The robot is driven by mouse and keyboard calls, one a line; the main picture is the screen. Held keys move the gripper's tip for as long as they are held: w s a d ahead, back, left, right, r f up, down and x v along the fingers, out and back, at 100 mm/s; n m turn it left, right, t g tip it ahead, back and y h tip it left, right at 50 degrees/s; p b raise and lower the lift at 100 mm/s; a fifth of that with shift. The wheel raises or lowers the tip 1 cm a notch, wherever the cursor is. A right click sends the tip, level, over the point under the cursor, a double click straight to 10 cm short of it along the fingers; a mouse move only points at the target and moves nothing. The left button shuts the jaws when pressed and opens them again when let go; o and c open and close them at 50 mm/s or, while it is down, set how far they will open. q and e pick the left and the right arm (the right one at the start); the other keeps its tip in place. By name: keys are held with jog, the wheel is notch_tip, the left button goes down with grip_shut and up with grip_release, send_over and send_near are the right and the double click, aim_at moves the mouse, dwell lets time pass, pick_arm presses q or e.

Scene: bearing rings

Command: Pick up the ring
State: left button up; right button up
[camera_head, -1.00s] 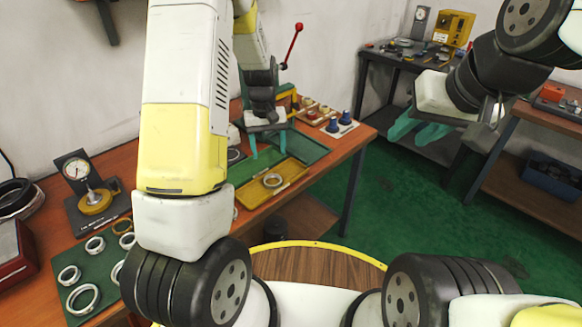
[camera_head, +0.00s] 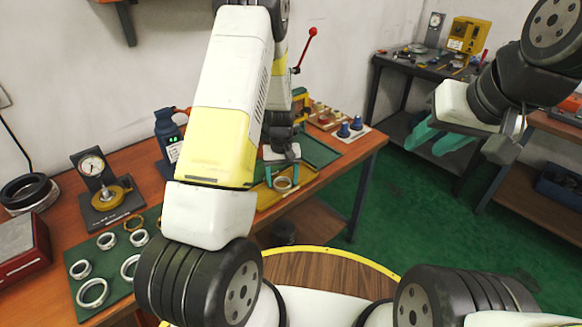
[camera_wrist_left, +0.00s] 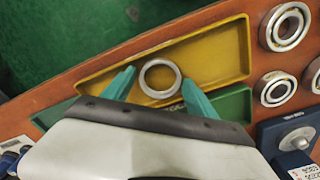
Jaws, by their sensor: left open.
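A silver ring (camera_head: 282,184) lies in a yellow tray (camera_head: 267,200) on the wooden bench. In the left wrist view the ring (camera_wrist_left: 160,77) sits in the yellow tray (camera_wrist_left: 215,50), between the two teal fingertips. My left gripper (camera_head: 282,174) is open and reaches down over the tray; its fingers (camera_wrist_left: 158,88) stand on either side of the ring with small gaps visible. Whether the fingers are at the ring's height is hard to tell. My right gripper (camera_head: 441,138) hangs in the air at the right, away from the bench, its teal fingers apart and empty.
Several rings lie on a green mat (camera_head: 108,262) at the left. A dial gauge (camera_head: 97,190), a blue bottle jack (camera_head: 169,140) and a green tray (camera_head: 318,150) stand around the yellow tray. Blue knobs (camera_head: 350,127) sit at the bench's right end.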

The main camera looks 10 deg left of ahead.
pick_arm(q)
jog(key=c, duration=1.1)
jog(key=shift+r, duration=0.2)
